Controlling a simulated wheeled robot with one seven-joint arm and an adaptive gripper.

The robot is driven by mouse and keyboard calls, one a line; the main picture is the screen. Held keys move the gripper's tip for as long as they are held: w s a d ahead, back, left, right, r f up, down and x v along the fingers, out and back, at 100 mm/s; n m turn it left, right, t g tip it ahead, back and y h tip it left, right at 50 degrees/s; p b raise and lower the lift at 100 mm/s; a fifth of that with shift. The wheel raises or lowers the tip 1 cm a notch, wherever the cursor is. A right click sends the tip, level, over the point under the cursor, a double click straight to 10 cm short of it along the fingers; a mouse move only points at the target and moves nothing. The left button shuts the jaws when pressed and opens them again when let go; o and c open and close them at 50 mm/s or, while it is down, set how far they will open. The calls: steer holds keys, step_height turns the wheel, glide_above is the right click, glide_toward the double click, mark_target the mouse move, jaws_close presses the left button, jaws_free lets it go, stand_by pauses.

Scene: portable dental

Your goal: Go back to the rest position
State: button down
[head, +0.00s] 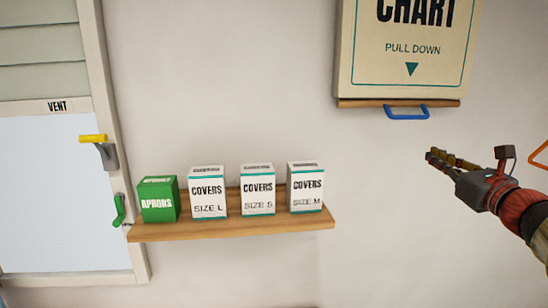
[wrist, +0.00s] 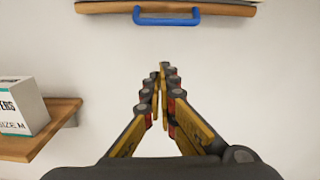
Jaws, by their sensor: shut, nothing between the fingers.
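My gripper (head: 432,155) is at the right of the head view, in front of the bare wall. It is below and a little right of the pull-down chart's blue handle (head: 407,112) and touches nothing that I can see. In the wrist view my gripper (wrist: 161,75) points up towards the blue handle (wrist: 167,16), with its fingertips together and nothing between them. The chart (head: 400,70) hangs rolled up, with a wooden bar along its bottom edge.
A wooden shelf (head: 232,229) on the wall holds a green aprons box (head: 158,200) and covers boxes in size L (head: 208,194), size S (head: 257,191) and size M (head: 305,188). A vent window (head: 60,190) with a yellow handle (head: 93,138) and a green handle (head: 119,210) is at left.

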steer(key=s+a+f+n+g+y+b, duration=0.1)
steer(key=s+a+f+n+g, duration=0.15)
steer(key=f+n, duration=0.35)
steer(key=s+a+f+n+g, duration=0.2)
steer(key=a+f+n, duration=0.2)
steer(key=f, duration=0.4)
steer(key=s+a+f+n+g+y+b, duration=0.1)
steer(key=s+a+f+n+g, duration=0.2)
steer(key=f+n, duration=0.3)
steer(key=s+a+f+n+g+h+b, duration=0.1)
steer(key=s+a+f+n+b, duration=0.3)
steer(key=f, duration=0.5)
steer(key=s+a+f+n+g+b, duration=0.2)
steer(key=s+a+f+n+b, duration=0.3)
steer(key=s+f+n, duration=0.3)
steer(key=s+a+f+n+g+h+b, duration=0.1)
steer(key=s+a+f+n+g+b, duration=0.1)
steer(key=s+a+f+n+b, duration=0.2)
steer(key=shift+s+a+f+n+h+b, duration=0.35)
steer(key=shift+s+a+f+n, duration=0.9)
steer(key=shift+s+f, duration=1.2)
steer(key=shift+w+d+f, duration=0.15)
steer(key=shift+w+f, duration=0.25)
steer(key=shift+w, duration=0.05)
